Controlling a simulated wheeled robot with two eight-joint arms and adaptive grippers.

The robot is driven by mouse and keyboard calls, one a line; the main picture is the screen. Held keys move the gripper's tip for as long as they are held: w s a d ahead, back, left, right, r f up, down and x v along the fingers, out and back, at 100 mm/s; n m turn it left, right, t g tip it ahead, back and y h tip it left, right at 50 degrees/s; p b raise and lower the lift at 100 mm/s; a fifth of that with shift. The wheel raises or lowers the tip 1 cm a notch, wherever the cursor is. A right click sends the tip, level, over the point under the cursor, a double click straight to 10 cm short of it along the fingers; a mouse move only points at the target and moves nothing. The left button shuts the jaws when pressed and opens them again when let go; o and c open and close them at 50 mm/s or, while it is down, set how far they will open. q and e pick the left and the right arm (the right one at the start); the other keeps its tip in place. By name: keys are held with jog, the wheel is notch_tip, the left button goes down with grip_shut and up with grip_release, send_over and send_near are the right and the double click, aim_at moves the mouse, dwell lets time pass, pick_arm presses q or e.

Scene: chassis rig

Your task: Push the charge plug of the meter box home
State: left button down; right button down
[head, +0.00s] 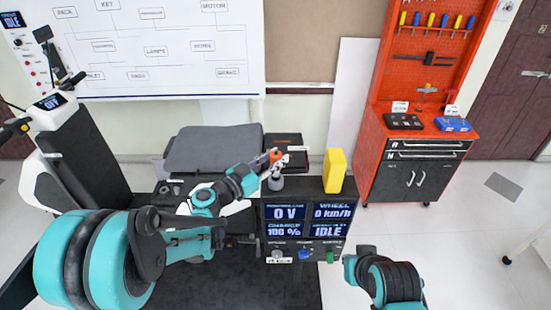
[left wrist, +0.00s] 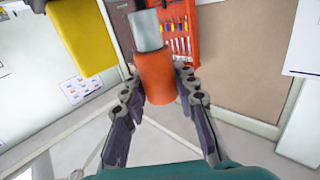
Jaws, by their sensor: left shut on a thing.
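The meter box (head: 292,229) stands in the middle of the head view. Its screens read 0 V, 0 km/h, 100 % and IDLE. My left gripper (head: 274,158) is above its back left corner. In the left wrist view, my left gripper (left wrist: 160,88) is shut on the orange body of the plug (left wrist: 157,78), whose pale grey end (left wrist: 147,30) points away from the fingers. The plug is small and partly hidden in the head view; I cannot tell whether its end touches a socket. My right arm shows at lower right, but its fingers are not visible.
A yellow block (head: 334,171) stands upright at the box's back right; it also shows in the left wrist view (left wrist: 82,35). A grey seat-like pad (head: 212,148) lies behind my left arm. A red tool cabinet (head: 419,125) stands at right. Floor between box and cabinet is clear.

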pick_arm(q)
jog(key=shift+b, duration=0.45)
dwell(1.2)
jog(key=shift+f+b, duration=1.9)
jog(key=shift+f, duration=0.15)
jog(key=c, duration=1.1)
grip_release()
jog(key=shift+a, duration=0.1)
jog(key=v, duration=1.2)
